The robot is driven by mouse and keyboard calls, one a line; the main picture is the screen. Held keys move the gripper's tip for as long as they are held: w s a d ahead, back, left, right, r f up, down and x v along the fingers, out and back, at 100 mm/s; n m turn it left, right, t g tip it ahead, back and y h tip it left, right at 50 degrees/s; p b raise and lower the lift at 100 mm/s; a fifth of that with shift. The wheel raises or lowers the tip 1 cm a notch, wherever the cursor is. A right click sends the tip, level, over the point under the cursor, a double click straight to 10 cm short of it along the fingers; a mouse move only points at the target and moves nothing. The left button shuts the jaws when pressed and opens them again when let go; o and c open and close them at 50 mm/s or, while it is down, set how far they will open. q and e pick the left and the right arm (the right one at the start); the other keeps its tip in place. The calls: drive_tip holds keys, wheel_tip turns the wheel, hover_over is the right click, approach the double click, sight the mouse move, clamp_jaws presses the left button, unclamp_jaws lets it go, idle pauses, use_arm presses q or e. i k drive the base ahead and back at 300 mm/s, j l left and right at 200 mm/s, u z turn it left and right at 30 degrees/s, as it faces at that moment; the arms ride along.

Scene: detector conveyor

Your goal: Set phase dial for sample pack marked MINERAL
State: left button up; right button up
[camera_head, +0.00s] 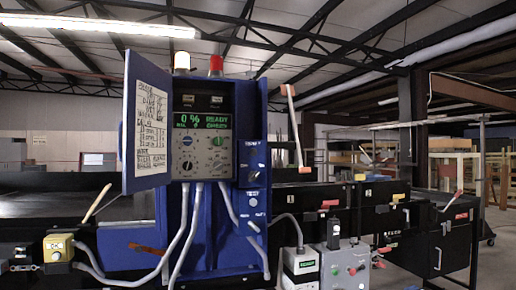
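A grey control panel (202,143) is set in a blue detector cabinet (247,125) at the centre of the head view. It carries several small dials, including a dial (217,141) at its middle right, but their labels are too small to tell which is the phase dial. Above them a lit green display (203,119) reads 0 % and READY. A handwritten chart (152,130) is fixed to the inside of the open cabinet door (130,115); its lines are too small to read. I see no pack with a readable MINERAL mark. Neither of my grippers is in view.
The blue door stands open to the left of the panel. Grey cables (193,235) hang in front of the cabinet. A long lever (295,130) rises at its right. A yellow box (58,247) sits at lower left, and a grey button box (345,268) at lower right.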

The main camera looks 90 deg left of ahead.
sight(218, 166)
drive_tip(key=u, duration=3.3)
drive_tip(key=i+l+u, duration=0.15)
drive_tip(key=l+u, duration=0.15)
drive_tip(key=l, duration=0.15)
drive_tip(key=l+u, duration=0.35)
drive_tip(key=l, duration=0.15)
drive_tip(key=i, duration=0.05)
